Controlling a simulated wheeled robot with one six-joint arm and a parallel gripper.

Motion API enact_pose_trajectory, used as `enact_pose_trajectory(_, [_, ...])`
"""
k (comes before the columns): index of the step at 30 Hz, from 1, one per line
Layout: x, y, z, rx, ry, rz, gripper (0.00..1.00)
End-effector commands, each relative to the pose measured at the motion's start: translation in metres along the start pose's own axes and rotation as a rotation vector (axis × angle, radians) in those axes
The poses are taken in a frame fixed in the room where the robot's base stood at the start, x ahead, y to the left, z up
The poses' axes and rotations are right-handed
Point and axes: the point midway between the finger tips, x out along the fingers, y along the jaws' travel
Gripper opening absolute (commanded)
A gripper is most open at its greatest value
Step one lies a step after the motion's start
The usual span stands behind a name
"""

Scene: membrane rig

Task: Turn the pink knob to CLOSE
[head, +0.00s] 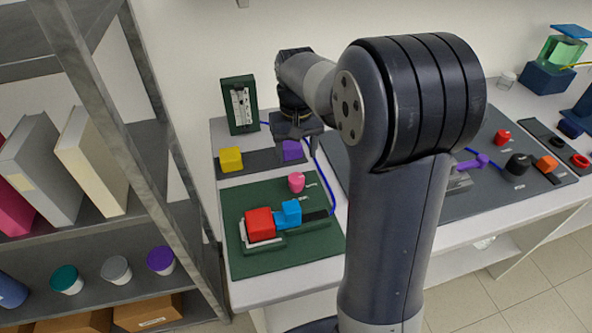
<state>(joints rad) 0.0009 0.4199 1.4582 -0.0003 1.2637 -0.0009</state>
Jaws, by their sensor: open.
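The pink knob (296,182) stands on the dark green board (247,200) on the bench, with a small white label to its right that is too small to read. A red block (260,223) and a blue part (288,212) sit in front of it on the same board. My gripper (296,135) is behind the knob and above the bench, close to a purple block (292,150), apart from the knob. Its fingers are small and partly hidden here; it is open and nothing shows between them.
A yellow block (230,159) and a green-framed gauge (239,105) stand at the back left. A blue tube (322,172) runs right of the knob. A metal shelf (150,215) stands at left. More knobs sit on the grey board (487,200) at right, partly hidden by my arm.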

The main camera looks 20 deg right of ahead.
Motion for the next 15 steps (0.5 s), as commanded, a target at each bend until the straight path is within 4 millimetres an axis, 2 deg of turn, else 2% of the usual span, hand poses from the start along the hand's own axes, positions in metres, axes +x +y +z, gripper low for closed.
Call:
enact_pose_trajectory(3, [0.025,0.0,0.001,0.0,-0.007,0.0,0.61])
enact_pose_trajectory(9, [0.061,0.0,0.001,0.0,-0.004,0.0,0.61])
enact_pose_trajectory(15, [0.081,0.0,0.001,0.0,-0.001,0.0,0.61])
